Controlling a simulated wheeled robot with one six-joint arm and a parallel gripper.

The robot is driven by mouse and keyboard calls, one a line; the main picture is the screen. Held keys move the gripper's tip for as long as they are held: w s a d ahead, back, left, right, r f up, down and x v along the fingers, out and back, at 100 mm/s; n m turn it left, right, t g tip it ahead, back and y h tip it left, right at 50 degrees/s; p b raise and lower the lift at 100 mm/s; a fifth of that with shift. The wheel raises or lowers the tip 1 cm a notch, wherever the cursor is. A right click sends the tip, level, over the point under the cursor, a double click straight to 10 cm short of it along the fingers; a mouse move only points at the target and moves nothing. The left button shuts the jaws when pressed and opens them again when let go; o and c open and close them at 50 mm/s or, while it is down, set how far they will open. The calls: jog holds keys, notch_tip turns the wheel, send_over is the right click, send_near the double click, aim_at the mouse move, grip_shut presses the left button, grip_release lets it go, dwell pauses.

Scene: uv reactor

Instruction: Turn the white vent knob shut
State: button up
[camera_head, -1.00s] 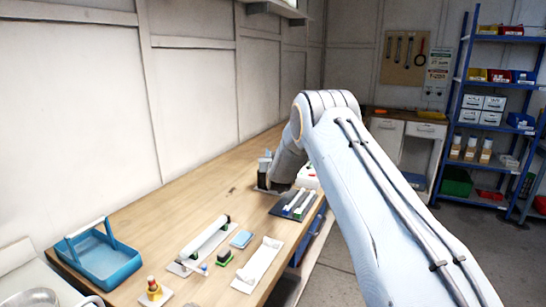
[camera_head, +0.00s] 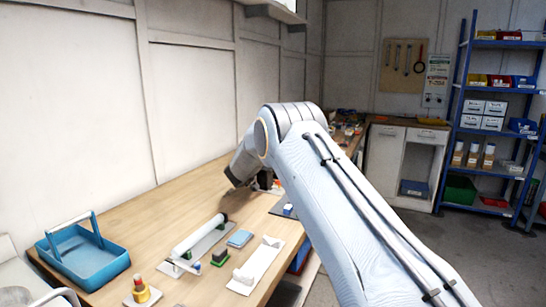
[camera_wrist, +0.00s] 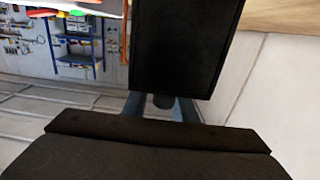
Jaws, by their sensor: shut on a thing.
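No white knob shows clearly in either view. In the head view, my arm reaches down to the far left part of the bench, and its wrist hides the fingers. A dark unit (camera_head: 265,179) stands just right of my wrist, partly covered.
A blue shelf rack (camera_head: 490,115) stands at the right. The wall is close behind the bench.

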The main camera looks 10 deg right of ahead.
jog(key=shift+r, duration=0.1)
dwell(0.3)
jog(key=o, duration=1)
jog(key=shift+o, duration=0.2)
jog(key=b+v, duration=0.1)
jog(key=v, duration=0.7)
jog(key=shift+w, duration=0.1)
